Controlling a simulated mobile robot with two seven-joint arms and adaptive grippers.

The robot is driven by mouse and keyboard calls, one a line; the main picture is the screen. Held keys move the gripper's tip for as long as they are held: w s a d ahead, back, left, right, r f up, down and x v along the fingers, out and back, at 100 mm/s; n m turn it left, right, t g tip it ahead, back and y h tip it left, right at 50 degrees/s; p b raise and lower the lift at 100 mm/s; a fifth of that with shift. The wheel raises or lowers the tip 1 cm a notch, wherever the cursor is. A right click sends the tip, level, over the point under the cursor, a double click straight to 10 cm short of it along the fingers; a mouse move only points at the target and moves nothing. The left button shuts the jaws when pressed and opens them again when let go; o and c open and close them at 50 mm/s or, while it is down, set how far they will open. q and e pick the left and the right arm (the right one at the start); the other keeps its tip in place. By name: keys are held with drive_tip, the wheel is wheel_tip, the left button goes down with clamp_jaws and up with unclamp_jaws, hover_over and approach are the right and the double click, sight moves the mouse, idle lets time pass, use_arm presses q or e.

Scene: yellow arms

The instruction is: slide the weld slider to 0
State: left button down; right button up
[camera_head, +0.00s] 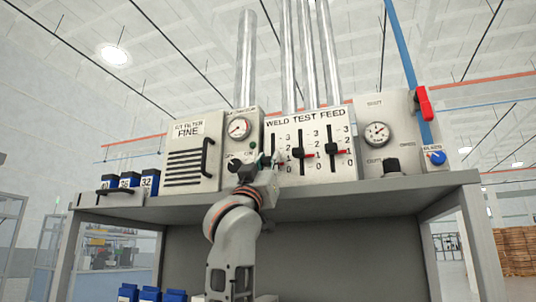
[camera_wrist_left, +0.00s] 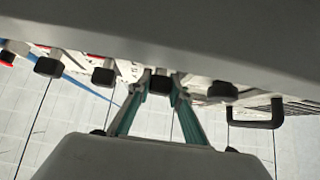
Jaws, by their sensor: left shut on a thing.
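The panel (camera_head: 311,172) labelled WELD TEST FEED carries three vertical sliders with marks from 3 down to 0. The black weld slider knob (camera_head: 266,159) is at the left, partly covered by my left gripper (camera_head: 268,168); its exact level cannot be read, but it is low, near the 1 and 0 marks. The wrist view shows my left gripper's teal fingers (camera_wrist_left: 160,92) shut on the weld slider knob (camera_wrist_left: 160,85). The test slider knob (camera_head: 298,153) and feed slider knob (camera_head: 332,149) stand near 1. My right gripper is not in view.
Left of the panel are a gauge box (camera_head: 239,128) with a black knob and a filter box (camera_head: 193,128) with a handle. Right are a dial box (camera_head: 377,130) and a red lever (camera_head: 423,103). Blue bins (camera_head: 150,181) stand on the shelf (camera_head: 400,189).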

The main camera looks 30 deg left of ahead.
use_arm(q)
wheel_tip(320, 180, down, 2)
drive_tip(key=shift+w+f+h+b, duration=0.1)
drive_tip(key=shift+f+h+b, duration=0.1)
drive_tip(key=shift+h+b, duration=0.1)
drive_tip(key=shift+d, duration=0.1)
drive_tip(key=c, duration=2.1)
unclamp_jaws()
drive_tip(key=v, duration=1.2)
